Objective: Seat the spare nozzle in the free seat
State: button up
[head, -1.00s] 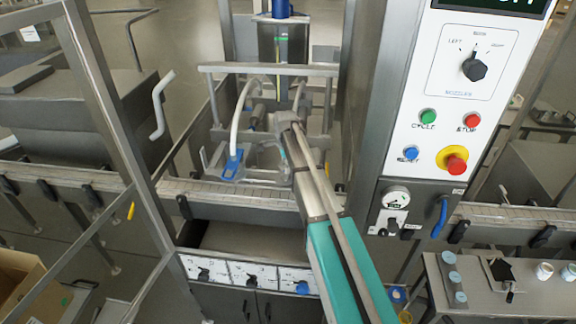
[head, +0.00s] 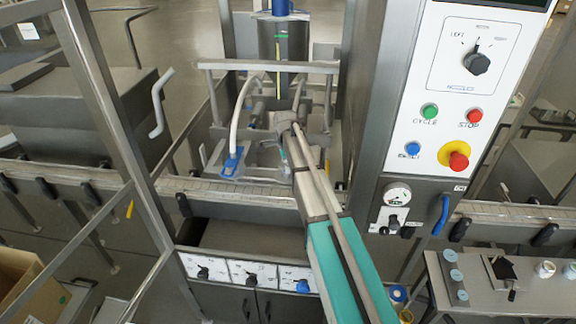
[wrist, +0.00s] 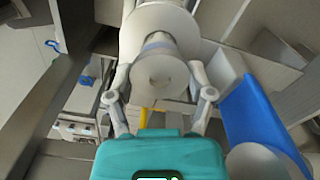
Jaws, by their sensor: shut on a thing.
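In the wrist view my gripper (wrist: 160,82) has its two grey fingers closed on either side of a pale round part, which I take to be the spare nozzle (wrist: 160,70). Its round end face with a small central hole points toward the camera, and a wider pale disc shows beyond it. In the head view my gripper (head: 284,122) is inside the filling station's frame, above the conveyor; the held part is too small to make out there. I cannot pick out the free seat in either view.
A white hose with a blue lower end (head: 232,160) hangs just left of my gripper; a large blue piece (wrist: 258,115) is close on the right in the wrist view. A metal crossbar (head: 270,67) spans behind. The control panel (head: 465,100) stands to the right.

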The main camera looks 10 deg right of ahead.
jog(key=shift+f+b, duration=0.6)
jog(key=shift+f, duration=0.1)
dwell(0.5)
jog(key=o, duration=1.2)
jog(key=shift+o, duration=0.2)
jog(key=shift+r, duration=0.15)
jog(key=shift+w+r+p, duration=0.1)
jog(key=shift+r+p, duration=3.3)
jog(key=shift+p, duration=0.15)
